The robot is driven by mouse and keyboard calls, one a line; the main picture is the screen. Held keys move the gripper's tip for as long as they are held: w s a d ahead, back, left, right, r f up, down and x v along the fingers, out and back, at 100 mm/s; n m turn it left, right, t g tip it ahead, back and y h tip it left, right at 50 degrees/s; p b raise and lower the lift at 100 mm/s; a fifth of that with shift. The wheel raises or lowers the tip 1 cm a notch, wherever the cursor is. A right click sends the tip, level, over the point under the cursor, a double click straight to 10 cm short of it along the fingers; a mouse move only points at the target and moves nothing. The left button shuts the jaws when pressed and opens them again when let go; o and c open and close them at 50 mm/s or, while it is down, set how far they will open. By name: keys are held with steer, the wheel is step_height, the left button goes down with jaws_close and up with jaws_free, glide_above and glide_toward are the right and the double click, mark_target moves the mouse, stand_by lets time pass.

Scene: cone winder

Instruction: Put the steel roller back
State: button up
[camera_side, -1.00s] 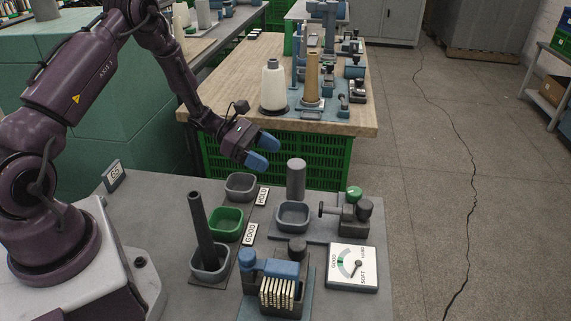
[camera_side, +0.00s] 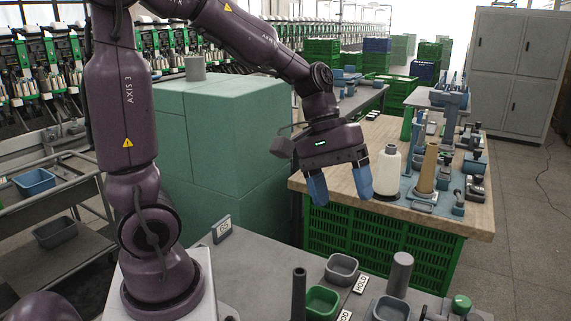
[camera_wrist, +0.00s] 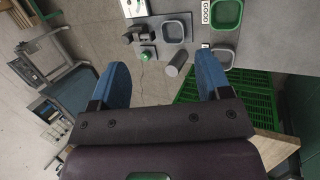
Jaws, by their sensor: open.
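A plain grey cylinder (camera_side: 400,275), which looks like the steel roller, stands upright on the near bench beside a grey tray (camera_side: 391,308). A taller, darker rod (camera_side: 299,292) stands to its left, its lower part cut off by the picture edge. My gripper (camera_side: 340,190) has blue fingers spread apart with nothing between them. It hangs above and to the left of the cylinder, clear of it. In the wrist view the cylinder (camera_wrist: 178,63) appears between the fingers (camera_wrist: 162,62), well beyond their tips.
A green tray (camera_side: 322,301) and another grey tray (camera_side: 342,268) sit left of the cylinder. A green-knobbed device (camera_side: 461,304) is to its right. A wooden bench (camera_side: 465,215) behind carries a white cone (camera_side: 387,172) and a tan cone (camera_side: 428,170). A green crate (camera_side: 380,240) is below it.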

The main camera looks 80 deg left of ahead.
steer(key=s+r+m+t+y, duration=0.3)
steer(key=s+r+m+y, duration=0.2)
steer(key=s+m, duration=0.3)
steer(key=shift+s+r+t, duration=0.15)
steer(key=shift+s+t, duration=0.25)
steer(key=shift+s, duration=0.2)
stand_by(0.4)
